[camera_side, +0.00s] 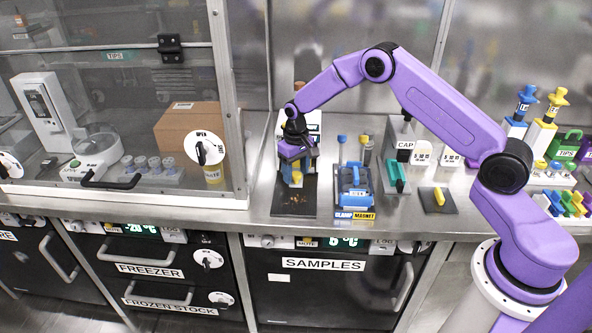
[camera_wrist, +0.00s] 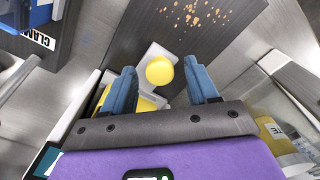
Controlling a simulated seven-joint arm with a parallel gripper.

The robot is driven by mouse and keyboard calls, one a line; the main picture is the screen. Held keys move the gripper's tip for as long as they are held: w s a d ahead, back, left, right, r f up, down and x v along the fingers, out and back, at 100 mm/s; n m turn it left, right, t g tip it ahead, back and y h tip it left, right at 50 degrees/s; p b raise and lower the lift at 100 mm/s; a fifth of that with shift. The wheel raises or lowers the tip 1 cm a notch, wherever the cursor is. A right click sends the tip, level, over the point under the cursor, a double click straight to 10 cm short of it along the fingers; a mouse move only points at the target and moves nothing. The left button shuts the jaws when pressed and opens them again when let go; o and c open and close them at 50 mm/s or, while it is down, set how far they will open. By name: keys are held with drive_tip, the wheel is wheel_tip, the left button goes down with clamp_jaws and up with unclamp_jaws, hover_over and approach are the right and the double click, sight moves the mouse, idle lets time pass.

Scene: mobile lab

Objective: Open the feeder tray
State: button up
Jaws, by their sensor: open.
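My gripper (camera_side: 296,163) points down over a dark board (camera_side: 283,203) on the bench. In the wrist view my gripper (camera_wrist: 162,74) is open, with one blue finger on each side of a round yellow knob (camera_wrist: 160,71). I cannot tell whether the fingers touch the knob. The knob sits on a pale block, and a bit of yellow (camera_side: 297,178) shows below the gripper in the side view. Orange crumbs lie on the dark board (camera_wrist: 222,45). No part is labelled feeder tray; the block is partly hidden by my gripper.
A blue clamp rack (camera_side: 354,188) stands just right of the board. A glass-fronted cabinet (camera_side: 240,100) is close on the left. A small dark plate with a yellow piece (camera_side: 439,196) lies farther right. The bench's front edge is just below the board.

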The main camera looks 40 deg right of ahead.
drive_tip(key=shift+c, duration=0.3)
clamp_jaws()
drive_tip(key=s+a, duration=1)
drive_tip(key=shift+a, duration=0.2)
drive_tip(key=shift+o, duration=0.3)
unclamp_jaws()
drive_tip(key=shift+d, duration=0.1)
drive_tip(key=shift+r, duration=0.2)
wheel_tip(320, 180, up, 17)
